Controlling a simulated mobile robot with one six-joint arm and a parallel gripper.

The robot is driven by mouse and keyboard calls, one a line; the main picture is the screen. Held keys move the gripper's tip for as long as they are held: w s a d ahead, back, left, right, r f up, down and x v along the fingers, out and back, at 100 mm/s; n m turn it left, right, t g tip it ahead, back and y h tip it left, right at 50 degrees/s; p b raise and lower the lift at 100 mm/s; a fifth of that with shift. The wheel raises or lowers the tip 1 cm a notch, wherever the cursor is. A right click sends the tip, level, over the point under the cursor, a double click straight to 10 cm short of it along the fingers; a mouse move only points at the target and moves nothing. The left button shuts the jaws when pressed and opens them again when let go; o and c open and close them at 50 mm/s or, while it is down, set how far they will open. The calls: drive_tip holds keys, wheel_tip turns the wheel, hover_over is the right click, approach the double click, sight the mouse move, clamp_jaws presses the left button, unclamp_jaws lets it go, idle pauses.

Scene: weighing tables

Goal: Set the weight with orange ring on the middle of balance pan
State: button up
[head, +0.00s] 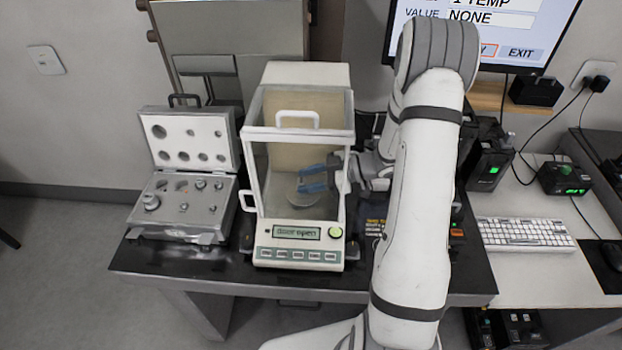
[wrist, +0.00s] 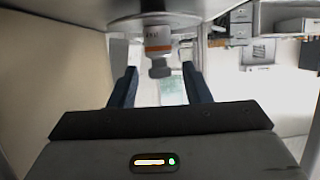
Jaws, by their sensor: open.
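The weight with the orange ring (wrist: 158,42) shows in the wrist view, which looks upside down. Its base is at the grey round balance pan (wrist: 115,14), and its dark knob points down in the picture. It appears to stand upright on the pan, about central from side to side; I cannot tell how central in depth. My gripper (wrist: 160,70) is open, its blue fingers on either side of the knob, with gaps showing. In the head view my gripper (head: 302,180) is inside the balance chamber, over the pan (head: 297,199). The weight is not clearly visible there.
The balance (head: 300,255) reads "door open", and my arm enters from the right. Its glass walls and top handle (head: 297,118) are close around my gripper. An open weight case (head: 181,205) stands left. A keyboard (head: 525,233) and a monitor (head: 490,35) are at right.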

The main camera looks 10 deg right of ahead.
drive_tip(key=b+v, duration=0.1)
drive_tip(key=v, duration=1.1)
drive_tip(key=shift+b, duration=0.4)
